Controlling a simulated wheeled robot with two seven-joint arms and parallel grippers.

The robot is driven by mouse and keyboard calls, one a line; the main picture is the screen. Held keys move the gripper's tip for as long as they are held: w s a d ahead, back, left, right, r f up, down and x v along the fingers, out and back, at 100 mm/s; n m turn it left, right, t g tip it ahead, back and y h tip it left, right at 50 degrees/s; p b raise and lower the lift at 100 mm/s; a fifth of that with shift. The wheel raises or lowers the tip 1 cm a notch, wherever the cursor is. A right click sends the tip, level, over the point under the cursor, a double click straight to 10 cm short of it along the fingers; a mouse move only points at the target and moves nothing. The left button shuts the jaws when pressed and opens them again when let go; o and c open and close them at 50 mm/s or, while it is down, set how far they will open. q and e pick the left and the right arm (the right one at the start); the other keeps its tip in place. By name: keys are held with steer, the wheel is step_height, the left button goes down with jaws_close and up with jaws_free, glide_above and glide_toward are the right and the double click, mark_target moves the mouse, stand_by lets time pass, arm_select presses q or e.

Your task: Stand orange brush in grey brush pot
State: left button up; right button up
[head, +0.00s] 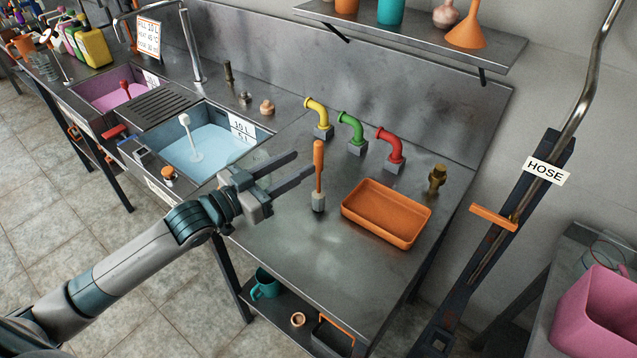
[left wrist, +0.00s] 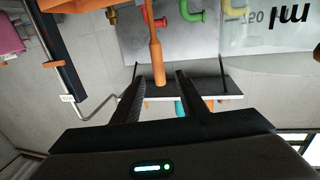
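The orange brush (head: 318,165) stands upright on the steel counter, handle up, left of the orange tray. Its lower end meets a small grey block-like piece (head: 318,202); I cannot tell whether this is the brush head or the grey brush pot. My left gripper (head: 305,163) is open and empty, its fingers pointing at the upper handle from the left. In the left wrist view the brush handle (left wrist: 156,55) lies in line with the gap between the open fingers (left wrist: 157,85); its depth is unclear. My right gripper is not in view.
An orange tray (head: 375,232) lies right of the brush. Yellow (head: 317,110), green (head: 350,127) and red (head: 389,145) bent pipes stand behind it. A blue-water sink (head: 243,148) is at left. The front counter (head: 290,245) is bare. A shelf (head: 420,38) hangs above.

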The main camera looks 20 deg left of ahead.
mark_target(315, 155)
arm_select(q)
steer(key=p+x, duration=0.1)
steer(key=x, duration=0.2)
steer(key=shift+w+d+r, duration=0.1)
steer(key=shift+d+r, duration=0.05)
steer(key=shift+d, duration=0.05)
steer(key=shift+w+d+p, duration=0.25)
steer(key=shift+w+p, duration=0.05)
steer(key=shift+w, duration=0.1)
jaws_close()
